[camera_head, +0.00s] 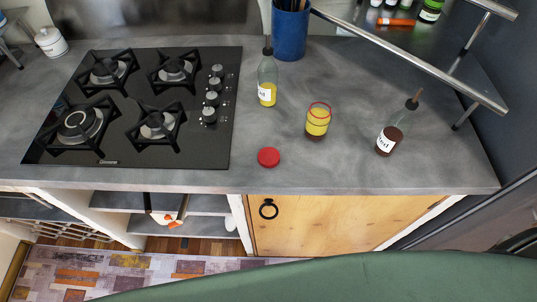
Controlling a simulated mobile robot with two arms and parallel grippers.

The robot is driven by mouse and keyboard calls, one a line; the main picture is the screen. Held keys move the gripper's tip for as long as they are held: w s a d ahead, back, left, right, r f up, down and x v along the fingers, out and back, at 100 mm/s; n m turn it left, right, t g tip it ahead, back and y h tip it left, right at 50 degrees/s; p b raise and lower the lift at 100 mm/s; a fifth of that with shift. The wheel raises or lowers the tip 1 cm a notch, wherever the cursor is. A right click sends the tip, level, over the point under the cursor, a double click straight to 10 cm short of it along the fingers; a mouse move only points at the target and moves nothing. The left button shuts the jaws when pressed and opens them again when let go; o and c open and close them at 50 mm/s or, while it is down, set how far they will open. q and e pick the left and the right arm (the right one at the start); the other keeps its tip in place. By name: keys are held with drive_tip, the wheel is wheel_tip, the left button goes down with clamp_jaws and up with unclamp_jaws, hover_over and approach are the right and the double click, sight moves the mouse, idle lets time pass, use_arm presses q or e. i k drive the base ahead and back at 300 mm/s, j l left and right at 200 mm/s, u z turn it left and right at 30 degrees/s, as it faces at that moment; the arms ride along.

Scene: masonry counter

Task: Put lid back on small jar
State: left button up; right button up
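The small jar (317,124) stands upright on the grey counter, right of the hob. It has yellow contents, a darker base and a red ring around its open top. A round red lid (268,157) lies on the counter near the front edge, in front and to the left of the jar and apart from it. Neither of my grippers is in view.
A bottle with yellow contents (267,82) stands behind the jar, and a dark-red bottle (390,138) to its right. A blue utensil holder (290,34) is at the back. The black gas hob (136,107) fills the left. A metal-railed shelf (420,62) overhangs the back right.

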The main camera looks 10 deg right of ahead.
sight(319, 115)
drive_tip(key=j+z, duration=0.2)
drive_tip(key=j, duration=0.2)
drive_tip(key=k+j+z, duration=0.2)
drive_tip(key=j, duration=0.15)
drive_tip(key=j+z, duration=0.2)
drive_tip(key=j, duration=0.2)
drive_tip(key=k+j+z, duration=0.2)
drive_tip(key=j, duration=0.15)
drive_tip(key=j+z, duration=0.25)
drive_tip(key=k+j, duration=0.05)
drive_tip(key=j, duration=0.05)
